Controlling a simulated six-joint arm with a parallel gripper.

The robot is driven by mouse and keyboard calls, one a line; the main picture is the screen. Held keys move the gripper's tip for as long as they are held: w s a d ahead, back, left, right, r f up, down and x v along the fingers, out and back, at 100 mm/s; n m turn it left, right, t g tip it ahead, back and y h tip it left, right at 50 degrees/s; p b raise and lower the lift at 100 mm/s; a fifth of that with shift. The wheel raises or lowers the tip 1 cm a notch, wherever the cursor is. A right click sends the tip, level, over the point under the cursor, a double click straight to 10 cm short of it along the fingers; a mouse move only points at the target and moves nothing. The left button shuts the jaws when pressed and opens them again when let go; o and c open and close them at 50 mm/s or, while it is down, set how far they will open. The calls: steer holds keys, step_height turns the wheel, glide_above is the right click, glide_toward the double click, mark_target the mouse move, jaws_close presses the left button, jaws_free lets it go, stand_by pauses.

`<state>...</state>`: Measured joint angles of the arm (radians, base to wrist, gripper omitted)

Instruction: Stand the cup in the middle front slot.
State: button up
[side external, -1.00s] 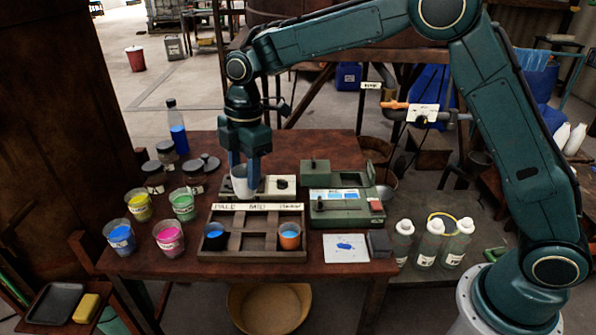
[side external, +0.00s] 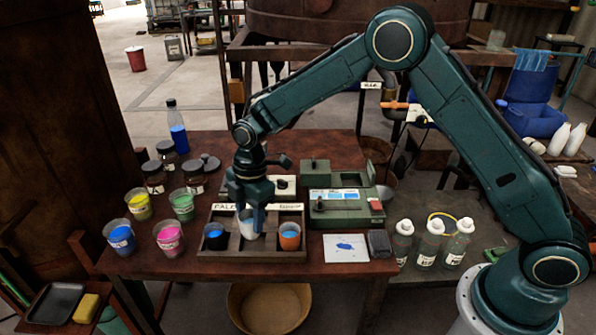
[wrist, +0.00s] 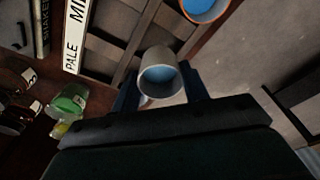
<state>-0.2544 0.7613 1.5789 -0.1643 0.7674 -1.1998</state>
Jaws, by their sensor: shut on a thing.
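The white cup (side external: 250,231) holds blue liquid and stands about upright between the fingers of my gripper (side external: 250,214). It also shows in the wrist view (wrist: 150,91), with a finger on either side. My gripper hides part of the rack's label strip and back row.
Pink (side external: 169,244), blue (side external: 120,240), green (side external: 182,211) and yellow (side external: 139,212) cups stand left of the rack. A green device (side external: 345,213) stands behind right. A white card (side external: 346,247) with a blue smear lies to the right.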

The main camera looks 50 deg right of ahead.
mark_target(252, 228)
steer(key=shift+f, duration=2.05)
steer(key=shift+f, duration=0.15)
steer(key=o, duration=1)
step_height(252, 228, up, 12)
steer(key=d, duration=0.1)
steer(key=shift+d, duration=0.25)
